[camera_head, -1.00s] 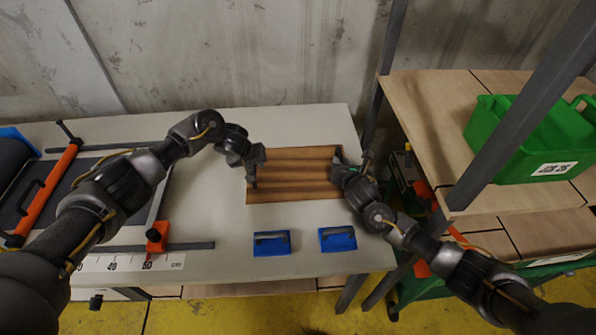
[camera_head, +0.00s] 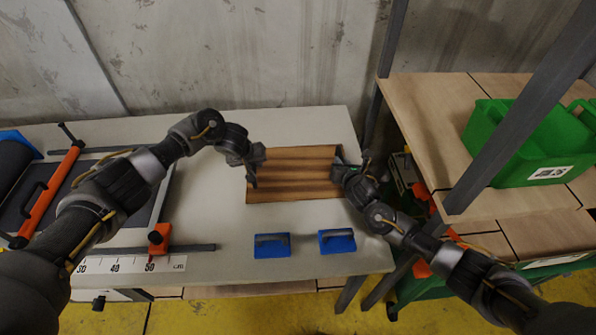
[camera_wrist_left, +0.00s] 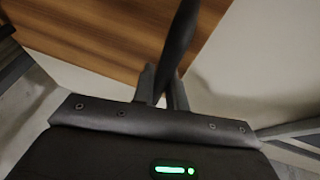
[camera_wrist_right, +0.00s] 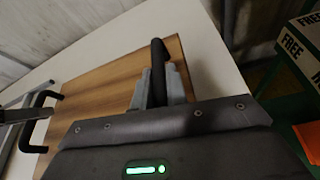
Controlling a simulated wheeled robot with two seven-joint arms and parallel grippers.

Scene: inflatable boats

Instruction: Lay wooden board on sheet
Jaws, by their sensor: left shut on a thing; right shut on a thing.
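The wooden board (camera_head: 290,175) is a brown striped rectangle over the middle of the light table, with a dark bar handle at each end. My left gripper (camera_head: 252,168) is shut on the left handle, whose dark bar (camera_wrist_left: 180,40) stands between its fingers. My right gripper (camera_head: 345,172) is shut on the right handle (camera_wrist_right: 158,65). The board looks about level; I cannot tell whether it touches the table. A dark sheet (camera_head: 138,208) lies at the left of the table, partly hidden under my left arm.
Two blue blocks with handles (camera_head: 272,250) (camera_head: 337,246) lie at the table's front. Orange clamps (camera_head: 158,238) (camera_head: 45,195) and a ruler (camera_head: 130,265) border the sheet. A shelf (camera_head: 430,120) with a green crate (camera_head: 535,150) stands at the right.

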